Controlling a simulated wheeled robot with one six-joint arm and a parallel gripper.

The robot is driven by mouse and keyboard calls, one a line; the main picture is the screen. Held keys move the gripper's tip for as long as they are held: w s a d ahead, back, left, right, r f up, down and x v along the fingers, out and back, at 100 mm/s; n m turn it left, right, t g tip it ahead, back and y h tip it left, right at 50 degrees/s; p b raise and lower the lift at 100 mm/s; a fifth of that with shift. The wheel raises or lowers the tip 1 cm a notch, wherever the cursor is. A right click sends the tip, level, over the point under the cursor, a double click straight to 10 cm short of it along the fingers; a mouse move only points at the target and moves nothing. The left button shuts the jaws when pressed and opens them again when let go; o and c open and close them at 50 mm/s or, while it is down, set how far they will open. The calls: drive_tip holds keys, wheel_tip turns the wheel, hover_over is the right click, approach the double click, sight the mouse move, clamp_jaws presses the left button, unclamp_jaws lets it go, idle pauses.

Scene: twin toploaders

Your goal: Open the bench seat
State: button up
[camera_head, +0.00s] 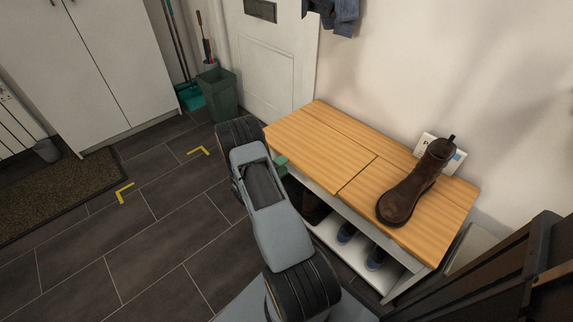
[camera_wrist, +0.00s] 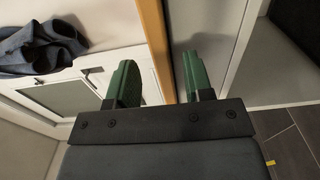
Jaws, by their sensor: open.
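The bench seat has two pale wooden panels on top, a left one (camera_head: 315,142) and a right one (camera_head: 365,186), over a white shoe rack. My gripper (camera_head: 281,163) is at the front edge of the left panel; my arm hides part of that edge and most of the gripper. In the wrist view the two green fingers (camera_wrist: 158,80) are apart, with the wooden edge (camera_wrist: 155,35) running between them. I cannot tell whether either finger touches the wood. The left panel looks flat and closed.
Shoes (camera_head: 375,258) sit on the rack's shelf. A white card (camera_head: 455,160) leans on the wall behind the boot. A green bin (camera_head: 218,95) stands beside the white door (camera_head: 265,65). A dark slatted object (camera_head: 500,285) is at lower right.

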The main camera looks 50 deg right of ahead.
drive_tip(key=shift+d, duration=1.25)
drive_tip(key=shift+c, duration=0.4)
drive_tip(key=shift+s, duration=0.1)
clamp_jaws()
